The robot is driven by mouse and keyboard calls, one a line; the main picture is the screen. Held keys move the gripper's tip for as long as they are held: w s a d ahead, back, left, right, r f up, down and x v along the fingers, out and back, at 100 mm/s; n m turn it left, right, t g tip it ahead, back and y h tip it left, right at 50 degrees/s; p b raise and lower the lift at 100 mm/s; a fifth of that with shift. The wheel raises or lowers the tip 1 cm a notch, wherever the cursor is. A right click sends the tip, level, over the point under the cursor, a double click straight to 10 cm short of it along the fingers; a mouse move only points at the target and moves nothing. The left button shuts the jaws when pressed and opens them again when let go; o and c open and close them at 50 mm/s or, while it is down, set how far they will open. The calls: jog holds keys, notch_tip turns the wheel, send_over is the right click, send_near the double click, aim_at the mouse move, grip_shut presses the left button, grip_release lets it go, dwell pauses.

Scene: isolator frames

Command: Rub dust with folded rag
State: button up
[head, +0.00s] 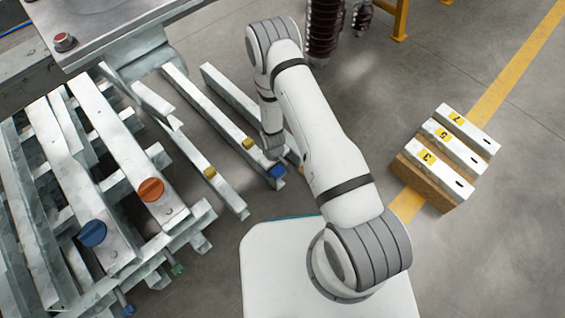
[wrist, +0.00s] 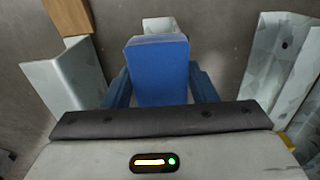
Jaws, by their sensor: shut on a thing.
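My gripper (wrist: 160,80) is shut on a blue folded rag (wrist: 160,72), with a dark blue finger on each side of it. The rag looks like a smooth flat block, and a pale metal piece (wrist: 163,26) shows just beyond it. In the head view the blue rag (head: 277,171) shows under my wrist, close to the lower end of a grey metal rail (head: 205,98). I cannot tell whether the rag touches the rail. Grey mottling marks the metal, and I cannot tell which of it is dust.
A metal frame (head: 118,162) with an orange knob (head: 150,189) and a blue knob (head: 92,233) fills the left. Numbered white blocks (head: 440,152) sit on a brown base at right. Dark ribbed columns (head: 323,35) stand at the back.

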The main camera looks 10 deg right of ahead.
jog(key=shift+s+d, duration=0.55)
jog(key=shift+s, duration=0.1)
notch_tip(320, 180, up, 8)
jog(key=p, duration=0.5)
